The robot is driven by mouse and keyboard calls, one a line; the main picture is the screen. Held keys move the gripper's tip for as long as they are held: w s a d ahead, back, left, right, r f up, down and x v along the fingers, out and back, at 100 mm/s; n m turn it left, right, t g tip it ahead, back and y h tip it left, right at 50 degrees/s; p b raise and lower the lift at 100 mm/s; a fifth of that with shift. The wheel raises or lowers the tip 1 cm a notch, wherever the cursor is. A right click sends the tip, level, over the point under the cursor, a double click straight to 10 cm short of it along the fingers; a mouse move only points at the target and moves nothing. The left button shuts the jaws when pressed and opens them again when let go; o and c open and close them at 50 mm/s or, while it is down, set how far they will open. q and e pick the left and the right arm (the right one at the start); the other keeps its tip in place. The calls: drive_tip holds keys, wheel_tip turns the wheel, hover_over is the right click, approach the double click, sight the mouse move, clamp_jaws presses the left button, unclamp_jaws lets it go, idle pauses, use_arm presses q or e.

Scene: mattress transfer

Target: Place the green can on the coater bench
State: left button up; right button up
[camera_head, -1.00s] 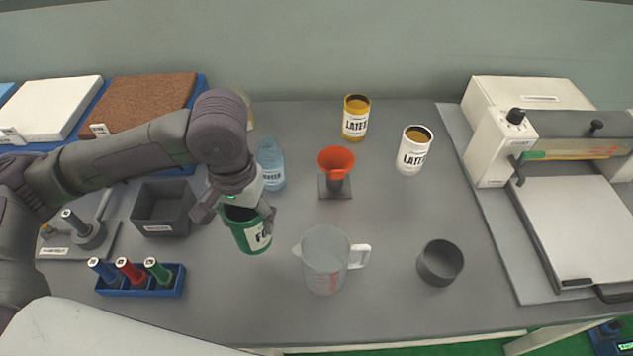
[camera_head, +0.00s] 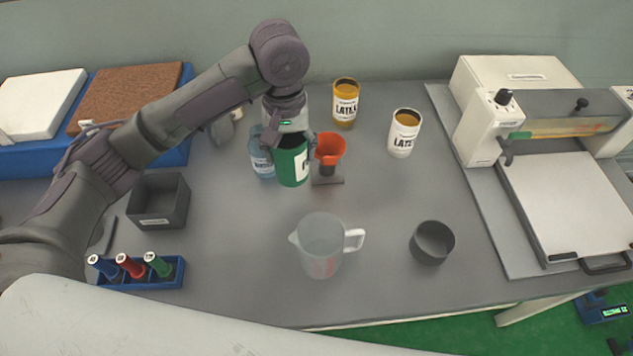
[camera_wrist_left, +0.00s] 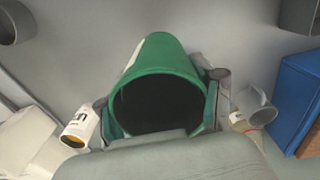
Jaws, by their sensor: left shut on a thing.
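The green can (camera_head: 291,166) has an open top, a dark inside and a white label on its right side. My left gripper (camera_head: 288,140) is shut on its rim from above, with a finger on either side. The can stands upright in the head view, beside the orange funnel; I cannot tell whether it touches the bench. In the left wrist view the green can (camera_wrist_left: 165,75) fills the middle between the fingers (camera_wrist_left: 158,108). The coater bench (camera_head: 480,205) is at the right, with a white plate (camera_head: 575,195) and a cream machine body. My right gripper is not seen.
An orange funnel (camera_head: 330,147) on a stand and a blue bottle (camera_head: 262,160) flank the can. Yellow (camera_head: 345,105) and white (camera_head: 404,135) latex cans stand behind right. A clear jug (camera_head: 320,248) and a dark cup (camera_head: 432,243) stand in front.

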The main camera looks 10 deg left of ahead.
use_arm(q)
drive_tip(key=shift+w+d+r, duration=0.1)
drive_tip(key=shift+w+d, duration=0.15)
drive_tip(key=shift+w, duration=0.1)
drive_tip(key=shift+a, duration=0.3)
drive_tip(key=shift+s+a+f+p, duration=0.2)
drive_tip(key=shift+a+f+p, duration=0.3)
drive_tip(key=shift+a+f, duration=1.35)
drive_tip(key=shift+s+a+f+p, duration=0.2)
drive_tip(key=shift+a+f+p, duration=0.35)
drive_tip(key=shift+a+f, duration=1.25)
drive_tip(key=shift+s+a+f+p, duration=0.2)
drive_tip(key=shift+a+f+p, duration=0.3)
drive_tip(key=shift+a+f, duration=1.35)
drive_tip(key=shift+d, duration=0.1)
drive_tip(key=o, duration=1.5)
drive_tip(key=shift+f, duration=0.1)
